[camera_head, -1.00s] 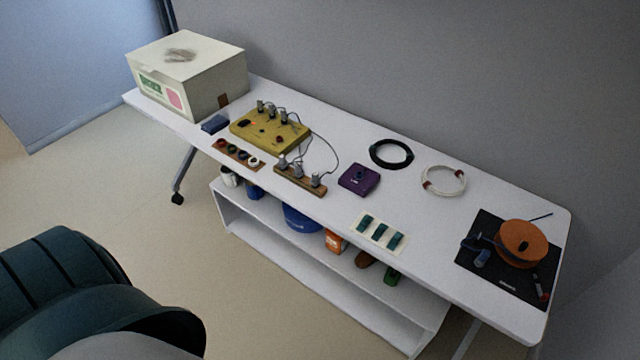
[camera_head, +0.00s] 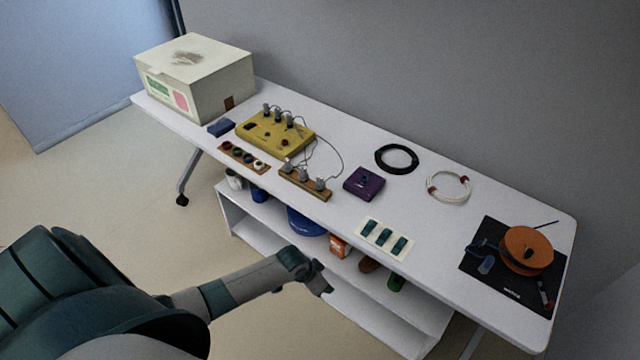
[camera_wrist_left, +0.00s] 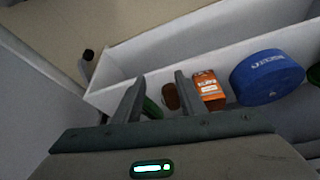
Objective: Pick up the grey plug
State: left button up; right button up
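Several grey plugs show in the head view. Some stand on the yellow box (camera_head: 262,139), one of them a grey plug (camera_head: 290,121). Others stand in a row on the wooden strip (camera_head: 293,182), with one grey plug (camera_head: 320,184) at its right end. Thin cables run between the box and the strip. I cannot tell which plug is meant. My left gripper (camera_head: 324,284) is low in front of the table, beside the lower shelf and well away from the plugs. In the left wrist view its fingers (camera_wrist_left: 160,80) are apart with nothing held. My right gripper is out of view.
On the white table (camera_head: 330,218) are a purple box (camera_head: 364,183), black cable coil (camera_head: 397,158), white coil (camera_head: 449,187), switch card (camera_head: 385,239) and orange spool (camera_head: 526,250). The lower shelf (camera_head: 262,231) holds an orange box (camera_wrist_left: 209,91) and blue tub (camera_wrist_left: 267,78).

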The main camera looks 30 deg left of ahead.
pick_arm(q)
jog(key=w+d+r+m+h, duration=0.1)
jog(key=w+d+r+m, duration=0.1)
jog(key=r, duration=0.8)
jog(key=w+d+r+m, duration=0.1)
jog(key=w+d+r, duration=0.1)
jog(key=r, duration=0.7)
jog(key=w+a+r, duration=0.3)
jog(key=a+r, duration=0.7)
jog(key=w+a+r+n, duration=0.1)
jog(key=w+a+r, duration=0.3)
jog(key=a+r, duration=0.5)
notch_tip(320, 180, up, 2)
jog(key=shift+w+a+r+g+y, duration=0.2)
jog(key=shift+a+g+y, duration=0.1)
jog(key=shift+a, duration=0.1)
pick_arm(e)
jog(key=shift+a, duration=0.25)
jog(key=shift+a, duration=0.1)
pick_arm(q)
jog(key=shift+f, duration=0.1)
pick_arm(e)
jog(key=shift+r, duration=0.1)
